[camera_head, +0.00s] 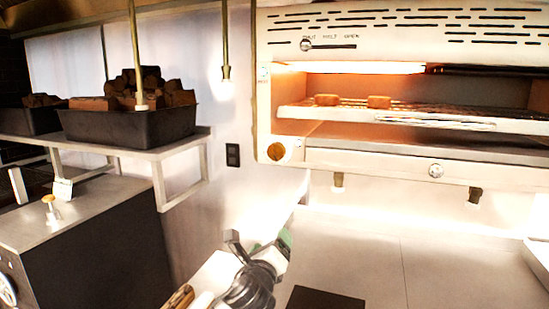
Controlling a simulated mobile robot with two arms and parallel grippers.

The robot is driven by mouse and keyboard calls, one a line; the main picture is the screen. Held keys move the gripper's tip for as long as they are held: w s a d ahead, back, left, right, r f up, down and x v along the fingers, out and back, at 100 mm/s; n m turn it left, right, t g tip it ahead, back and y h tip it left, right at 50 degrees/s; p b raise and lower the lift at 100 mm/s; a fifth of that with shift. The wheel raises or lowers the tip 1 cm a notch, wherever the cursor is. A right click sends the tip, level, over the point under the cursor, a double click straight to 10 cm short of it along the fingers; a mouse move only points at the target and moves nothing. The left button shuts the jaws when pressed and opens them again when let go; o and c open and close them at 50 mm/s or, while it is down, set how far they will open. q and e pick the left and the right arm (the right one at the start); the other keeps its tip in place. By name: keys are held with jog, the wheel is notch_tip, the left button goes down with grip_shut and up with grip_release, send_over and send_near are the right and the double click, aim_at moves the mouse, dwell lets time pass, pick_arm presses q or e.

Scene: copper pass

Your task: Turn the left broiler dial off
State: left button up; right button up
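The left broiler dial (276,151) is a round orange-brown knob at the lower left of the broiler front (340,159). Its exact pointer angle is too small to read. The broiler's left heating element (350,67) glows orange, while the right element (480,71) is dark. The right dial (436,170) is a small pale knob with a dark mark. My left gripper (258,240), dark grey, is low in the picture, below the left dial and apart from it. Its finger gap is unclear. My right gripper is not in view.
Two small brown pieces (379,102) lie on the broiler rack (350,112). A slider (306,44) sits above, near "SHUT MELT OPEN". The steel counter (360,245) has a dark plate (325,300). Left, black trays (130,124) of brown chunks stand on a shelf (150,153).

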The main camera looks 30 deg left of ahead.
aim_at(274, 157)
pick_arm(q)
jog(key=w+a+r+m+t+y, duration=0.1)
jog(key=w+a+r+m+t, duration=0.1)
jog(key=r+m, duration=0.35)
jog(key=w+a+r+m+t, duration=0.1)
jog(key=a+r+m+t, duration=0.1)
jog(key=r, duration=0.6)
jog(key=x, duration=0.3)
jog(key=p+x, duration=0.1)
jog(key=x, duration=0.3)
jog(key=p+x, duration=0.1)
jog(key=x, duration=0.2)
jog(key=shift+w+a+f, duration=0.1)
jog(key=shift+w+f, duration=0.1)
jog(key=shift+w, duration=0.25)
jog(key=shift+c, duration=0.4)
jog(key=c, duration=0.8)
jog(key=shift+c, duration=0.2)
